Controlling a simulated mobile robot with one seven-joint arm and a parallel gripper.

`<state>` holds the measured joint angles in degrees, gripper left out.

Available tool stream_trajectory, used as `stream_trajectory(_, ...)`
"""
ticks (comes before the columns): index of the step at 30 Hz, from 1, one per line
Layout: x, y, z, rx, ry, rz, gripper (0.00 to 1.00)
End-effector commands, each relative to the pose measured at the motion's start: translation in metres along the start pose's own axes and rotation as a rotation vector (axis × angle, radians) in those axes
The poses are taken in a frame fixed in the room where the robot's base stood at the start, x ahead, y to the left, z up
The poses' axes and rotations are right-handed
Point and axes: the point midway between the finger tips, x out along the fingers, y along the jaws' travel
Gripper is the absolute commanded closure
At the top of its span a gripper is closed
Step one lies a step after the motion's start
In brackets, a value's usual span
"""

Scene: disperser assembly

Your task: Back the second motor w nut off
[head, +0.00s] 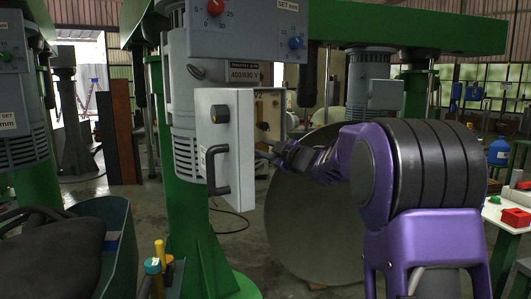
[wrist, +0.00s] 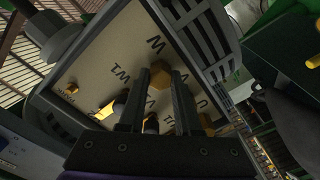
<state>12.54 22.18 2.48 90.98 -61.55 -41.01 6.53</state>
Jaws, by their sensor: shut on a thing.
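The motor's open terminal box (head: 268,108) shows in the head view on the side of the grey motor housing (head: 185,130). Its pale inner panel (wrist: 110,45) fills the middle of the wrist view, with dark letters that appear turned over. A brass hex nut (wrist: 160,77) sits beside a letter that reads as W upside down. My gripper (wrist: 160,80) is shut on this nut, one finger on each side. Other brass pieces show at the panel's lower left (wrist: 105,109) and right of the fingers (wrist: 206,121). In the head view my gripper (head: 268,150) reaches into the box.
The box's grey door (head: 220,140) with a black handle stands open left of my gripper. A green column (head: 185,230) carries the motor. A large round metal vessel (head: 310,240) stands below my arm. A green bin (head: 118,235) is at lower left.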

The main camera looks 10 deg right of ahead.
Motion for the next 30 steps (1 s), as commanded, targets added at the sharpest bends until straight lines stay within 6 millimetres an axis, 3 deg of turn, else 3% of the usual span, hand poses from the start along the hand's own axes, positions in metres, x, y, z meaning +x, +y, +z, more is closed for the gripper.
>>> stream_trajectory(10,0.0001,-0.0009,0.0005,-0.127,-0.001,-0.001,1.00)
stream_trajectory(26,0.0000,-0.0007,0.0005,-0.146,-0.001,-0.001,1.00)
stream_trajectory(27,0.0000,-0.0007,0.0005,-0.146,-0.001,-0.001,0.60)
stream_trajectory(30,0.0000,-0.0006,0.0004,-0.146,-0.001,-0.001,0.42)
